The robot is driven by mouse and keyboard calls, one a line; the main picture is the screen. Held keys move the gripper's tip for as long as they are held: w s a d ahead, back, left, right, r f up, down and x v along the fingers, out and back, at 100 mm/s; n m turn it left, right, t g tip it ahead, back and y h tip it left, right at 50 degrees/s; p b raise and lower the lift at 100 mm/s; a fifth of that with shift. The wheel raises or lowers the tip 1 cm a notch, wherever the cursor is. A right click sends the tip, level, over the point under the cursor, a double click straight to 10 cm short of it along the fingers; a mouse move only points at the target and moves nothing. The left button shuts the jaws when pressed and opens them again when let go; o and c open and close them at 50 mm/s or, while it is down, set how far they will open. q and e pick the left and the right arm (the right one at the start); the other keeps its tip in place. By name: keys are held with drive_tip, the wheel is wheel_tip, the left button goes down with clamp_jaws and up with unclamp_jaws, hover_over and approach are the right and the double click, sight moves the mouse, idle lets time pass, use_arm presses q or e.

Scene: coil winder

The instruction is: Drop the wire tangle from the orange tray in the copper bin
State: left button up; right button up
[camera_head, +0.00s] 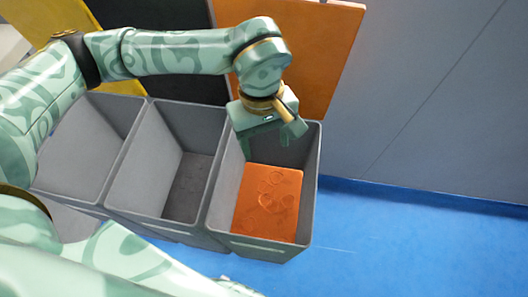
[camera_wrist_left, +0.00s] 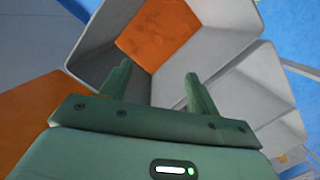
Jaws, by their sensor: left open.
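A loopy orange wire tangle (camera_head: 276,196) lies on the orange floor of the right-hand grey bin (camera_head: 313,185), which has an orange panel behind it; I take this as the copper bin. My left gripper (camera_head: 265,147) is over the back part of that bin, fingers pointing down into it, above and apart from the tangle. In the left wrist view, the left gripper (camera_wrist_left: 157,82) has its fingers spread with nothing between them. The bin's orange floor (camera_wrist_left: 158,32) shows beyond them, but I cannot make out the tangle there. I see no separate orange tray. My right gripper is out of view.
Two more grey bins stand to the left: a middle bin (camera_head: 128,175) with a dark floor and a left bin (camera_head: 90,140). Yellow, black and orange panels (camera_head: 325,50) stand behind the bins. Blue floor (camera_head: 400,240) is clear to the right, before a grey wall (camera_head: 430,100).

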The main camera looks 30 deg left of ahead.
use_arm(q)
wheel_tip(320, 180, up, 15)
drive_tip(key=w+a+p, duration=0.1)
drive_tip(key=p, duration=0.5)
drive_tip(key=shift+w+a+r, duration=0.15)
drive_tip(key=shift+w+a, duration=0.1)
drive_tip(key=shift+a, duration=0.1)
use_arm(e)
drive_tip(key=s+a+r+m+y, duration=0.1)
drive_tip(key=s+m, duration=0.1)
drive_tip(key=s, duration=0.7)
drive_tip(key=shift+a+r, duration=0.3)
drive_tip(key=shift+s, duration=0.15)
